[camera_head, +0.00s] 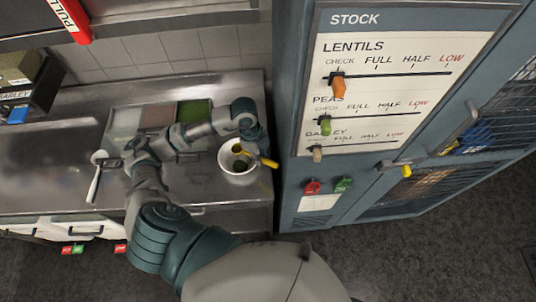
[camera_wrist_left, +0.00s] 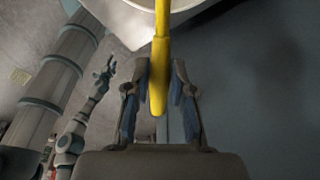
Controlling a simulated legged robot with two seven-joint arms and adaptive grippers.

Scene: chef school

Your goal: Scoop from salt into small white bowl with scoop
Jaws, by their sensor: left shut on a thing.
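A white bowl (camera_head: 228,171) stands at the right end of the steel counter, and part of its rim shows at the top of the left wrist view (camera_wrist_left: 190,5). A yellow-handled scoop (camera_head: 268,162) reaches over the bowl, with its handle out past the right rim. My left gripper (camera_wrist_left: 160,85) is shut on the yellow handle (camera_wrist_left: 160,45), close beside the bowl. The scoop's head and load cannot be made out clearly. A pale-filled bin (camera_head: 126,121), possibly the salt, sits in the counter left of my arm. My right gripper (camera_wrist_left: 106,72) shows small in the left wrist view.
Brown (camera_head: 158,116) and green (camera_head: 195,110) bins sit beside the pale one. A white-handled utensil (camera_head: 94,184) lies on the counter at left. The blue stock cabinet (camera_head: 293,120) rises close to the bowl's right. Bare counter (camera_head: 40,165) shows at far left.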

